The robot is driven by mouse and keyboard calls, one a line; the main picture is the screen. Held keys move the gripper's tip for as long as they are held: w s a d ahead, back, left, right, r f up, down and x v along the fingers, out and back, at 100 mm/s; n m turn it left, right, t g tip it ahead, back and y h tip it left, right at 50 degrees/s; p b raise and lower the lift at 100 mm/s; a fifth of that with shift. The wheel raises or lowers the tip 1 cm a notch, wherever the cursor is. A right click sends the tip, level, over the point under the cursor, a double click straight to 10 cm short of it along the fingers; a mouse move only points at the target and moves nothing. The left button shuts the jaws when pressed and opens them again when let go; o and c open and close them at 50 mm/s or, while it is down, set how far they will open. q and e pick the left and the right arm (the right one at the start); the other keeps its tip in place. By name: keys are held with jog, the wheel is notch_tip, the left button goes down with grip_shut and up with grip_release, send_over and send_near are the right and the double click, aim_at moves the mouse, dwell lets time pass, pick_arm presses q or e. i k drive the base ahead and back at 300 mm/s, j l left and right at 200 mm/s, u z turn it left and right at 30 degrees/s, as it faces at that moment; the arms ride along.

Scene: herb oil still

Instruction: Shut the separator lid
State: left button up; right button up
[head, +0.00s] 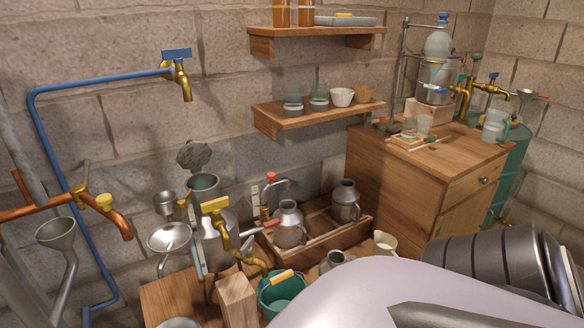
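A tall metal vessel (217,240), which looks like the separator, stands at the lower middle left with brass taps on its front. Its round top (203,186) appears open, with a dark inside showing. A dark grey rounded piece (193,156) stands up just behind and above that opening; it may be the raised lid, but I cannot tell for sure. Neither of my grippers shows. Large pale and dark grey parts of my own arm fill the lower right and hide what lies below them.
Metal funnels (170,238) stand beside the vessel. A green bucket (283,294) and a wooden block (236,300) are in front. A wooden crate (330,237) with metal cans is to the right, before a wooden cabinet (405,180). Blue pipe (95,88) runs along the wall.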

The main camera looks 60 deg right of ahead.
aim_at(192, 156)
jog(key=z, duration=1.2)
jog(key=i+j+z, duration=0.25)
jog(key=i, duration=0.25)
jog(key=l+z, duration=0.4)
jog(key=l, duration=0.25)
jog(key=i+l+z, duration=0.1)
jog(key=l+z, duration=0.25)
jog(key=l, duration=0.3)
